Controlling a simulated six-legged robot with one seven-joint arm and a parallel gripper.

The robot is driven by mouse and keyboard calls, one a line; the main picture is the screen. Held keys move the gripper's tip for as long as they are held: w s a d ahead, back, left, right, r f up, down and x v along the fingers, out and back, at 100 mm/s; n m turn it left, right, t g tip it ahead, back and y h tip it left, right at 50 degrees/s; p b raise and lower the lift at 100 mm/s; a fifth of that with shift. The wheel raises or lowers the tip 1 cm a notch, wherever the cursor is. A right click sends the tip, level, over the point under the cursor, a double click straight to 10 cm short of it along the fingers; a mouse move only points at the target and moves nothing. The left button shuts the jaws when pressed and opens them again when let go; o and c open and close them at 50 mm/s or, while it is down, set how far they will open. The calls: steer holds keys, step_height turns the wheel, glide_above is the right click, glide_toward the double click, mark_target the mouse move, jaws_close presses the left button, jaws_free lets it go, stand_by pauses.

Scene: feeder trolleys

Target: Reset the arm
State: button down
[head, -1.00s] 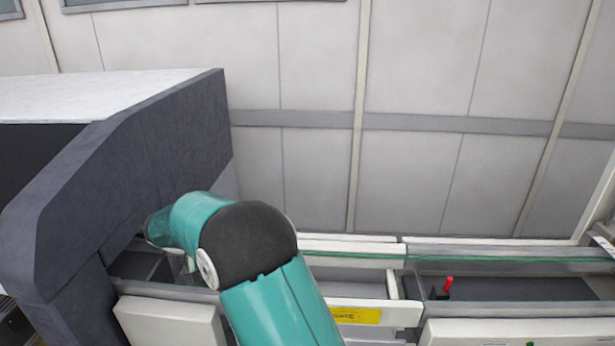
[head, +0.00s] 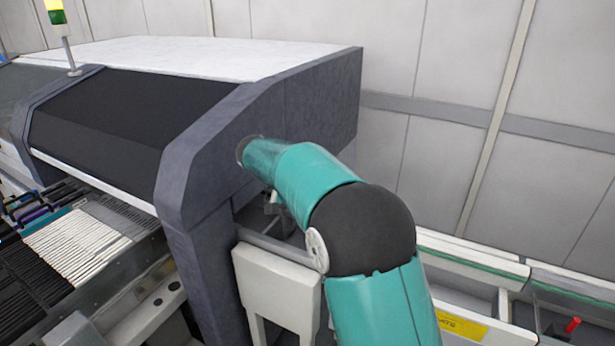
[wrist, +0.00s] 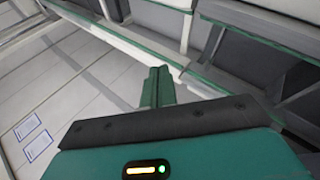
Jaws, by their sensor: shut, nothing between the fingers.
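My gripper (wrist: 157,88) shows in the wrist view, with its two teal fingers together and nothing between them. They stand out beyond the dark edge of my teal wrist housing, against a pale rail and wall. In the head view my teal arm with its black joint rises from the bottom and bends left in front of the grey machine's end. My gripper cannot be made out clearly there.
A large machine with a dark grey frame (head: 205,150) fills the left and middle. Several feeders (head: 75,240) lie at its lower left. A conveyor rail (head: 470,265) with a yellow label (head: 462,325) and a red knob (head: 572,325) runs right. A panelled wall (head: 460,60) stands behind.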

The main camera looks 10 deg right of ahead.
steer(key=s+d+r+n+t+y, duration=0.1)
steer(key=s+d+r+y, duration=0.3)
steer(key=s, duration=0.4)
steer(key=s+d+n+t+y, duration=0.1)
steer(key=s+t+y, duration=0.3)
steer(key=s, duration=2)
steer(key=shift+d+f+n+t, duration=0.25)
steer(key=shift+f+n+t, duration=0.1)
steer(key=shift+n+t, duration=0.2)
steer(key=shift+d, duration=0.1)
